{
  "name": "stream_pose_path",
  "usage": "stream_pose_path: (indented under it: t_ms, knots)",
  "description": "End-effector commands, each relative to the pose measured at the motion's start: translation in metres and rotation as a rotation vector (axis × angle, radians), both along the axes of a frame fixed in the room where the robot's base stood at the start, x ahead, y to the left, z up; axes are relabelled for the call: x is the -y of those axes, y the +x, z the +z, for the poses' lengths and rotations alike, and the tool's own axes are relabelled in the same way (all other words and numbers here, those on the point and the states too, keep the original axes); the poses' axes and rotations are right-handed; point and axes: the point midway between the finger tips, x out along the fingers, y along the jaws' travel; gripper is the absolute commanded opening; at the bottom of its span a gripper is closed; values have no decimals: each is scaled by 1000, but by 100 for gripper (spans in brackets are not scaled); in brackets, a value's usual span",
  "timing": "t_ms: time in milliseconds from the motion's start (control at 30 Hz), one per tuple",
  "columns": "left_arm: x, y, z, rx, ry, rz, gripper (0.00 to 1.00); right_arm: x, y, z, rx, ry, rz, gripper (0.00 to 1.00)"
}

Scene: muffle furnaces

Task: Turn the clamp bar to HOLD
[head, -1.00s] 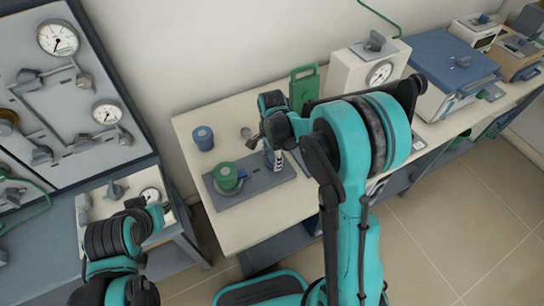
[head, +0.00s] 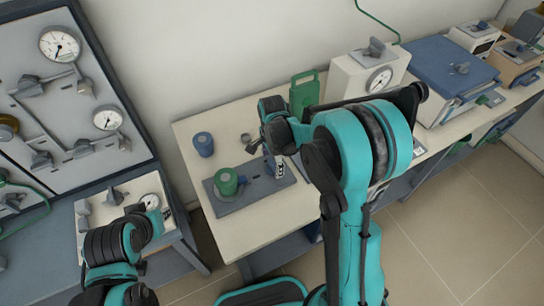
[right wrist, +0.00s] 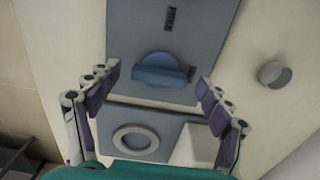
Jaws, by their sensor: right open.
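The likely clamp bar (right wrist: 160,70) is a blue rounded piece with a raised bar across it, on a blue-grey plate in the right wrist view. In that view the bar lies roughly crosswise. My right gripper (right wrist: 158,92) is open, with one finger to each side of the bar and no visible contact. In the head view my right gripper (head: 268,154) hangs over the right part of the grey base plate (head: 238,204) and hides much of it. Dark label marks on the plate are too small to read. My left gripper (head: 152,218) is at lower left, its jaws unclear.
A green cylinder (head: 226,181) stands on the base plate's left part. A white gauge box (head: 366,75) and a green upright handle (head: 304,94) stand beyond my right arm.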

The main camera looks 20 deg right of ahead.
Motion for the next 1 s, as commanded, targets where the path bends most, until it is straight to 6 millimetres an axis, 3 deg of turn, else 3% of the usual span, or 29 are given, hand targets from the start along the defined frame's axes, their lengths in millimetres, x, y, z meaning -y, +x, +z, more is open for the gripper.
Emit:
stream_pose_path:
  t_ms: [533,700,1000]
  knots:
    - [0,0,0,0,0,0,22,0,0,101,0,0,0,79]
    - [0,0,0,0,0,0,22,0,0,115,0,0,0,79]
    - [0,0,0,0,0,0,22,0,0,116,0,0,0,79]
